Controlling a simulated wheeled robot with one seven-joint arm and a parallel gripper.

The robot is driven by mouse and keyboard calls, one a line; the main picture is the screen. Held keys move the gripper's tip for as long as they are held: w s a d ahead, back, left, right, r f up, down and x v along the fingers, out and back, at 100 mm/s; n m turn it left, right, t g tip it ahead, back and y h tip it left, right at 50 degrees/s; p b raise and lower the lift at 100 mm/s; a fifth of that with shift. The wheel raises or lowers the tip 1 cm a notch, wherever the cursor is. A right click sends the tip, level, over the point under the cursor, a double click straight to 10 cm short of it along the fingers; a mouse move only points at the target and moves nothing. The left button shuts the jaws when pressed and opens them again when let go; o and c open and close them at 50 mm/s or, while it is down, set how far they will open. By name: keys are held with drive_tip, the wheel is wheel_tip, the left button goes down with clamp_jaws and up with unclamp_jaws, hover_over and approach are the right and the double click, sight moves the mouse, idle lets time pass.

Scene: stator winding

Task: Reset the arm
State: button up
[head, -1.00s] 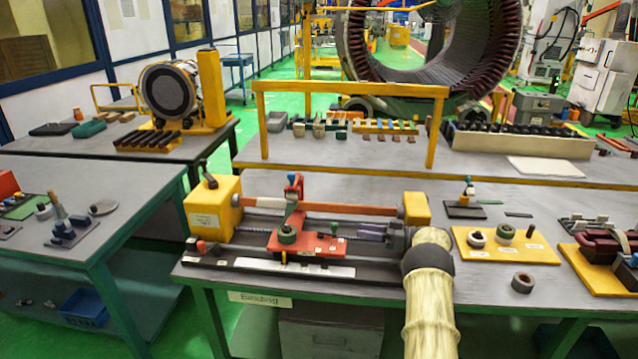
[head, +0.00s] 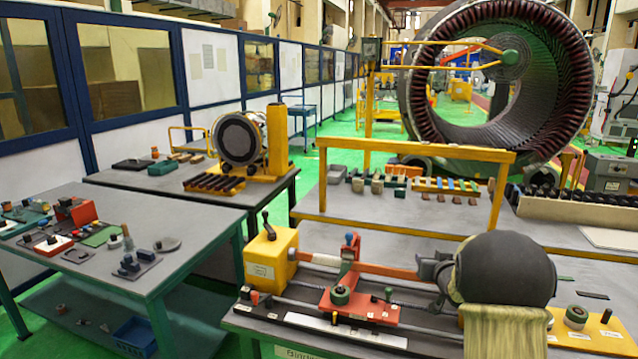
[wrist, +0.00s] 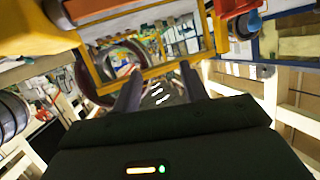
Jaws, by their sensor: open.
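My gripper (wrist: 161,72) is open in the wrist view, with its two dark fingers apart and nothing held between them. In the head view my arm, a dark rounded joint above a cream sleeve, rises at the lower right. Dark parts of it reach left over the right end of the winding fixture, and the fingers cannot be made out there. The fixture has a yellow block (head: 270,257), an orange bar (head: 392,271) and a red carriage (head: 357,308) with a green round part (head: 340,295). My arm hides the fixture's right end.
A yellow frame (head: 415,145) stands behind the fixture. A side table (head: 190,222) with small parts is at the left, and a motor on a yellow stand (head: 277,140) is behind it. A large stator ring (head: 425,95) stands at the back. Green floor (head: 308,170) shows between the tables.

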drive_tip(key=s+a+f+g, duration=0.2)
drive_tip(key=s+a+g, duration=0.2)
drive_tip(key=s, duration=0.8)
drive_tip(key=s+a+f+g+p, duration=0.1)
drive_tip(key=s+a+g, duration=0.3)
drive_tip(key=s, duration=0.8)
drive_tip(key=s+a+f+n+g, duration=0.1)
drive_tip(key=s+a+f+g, duration=0.2)
drive_tip(key=s, duration=1)
drive_tip(key=a, duration=0.3)
drive_tip(key=shift+f+g+p, duration=0.4)
drive_tip(key=shift+w, duration=0.1)
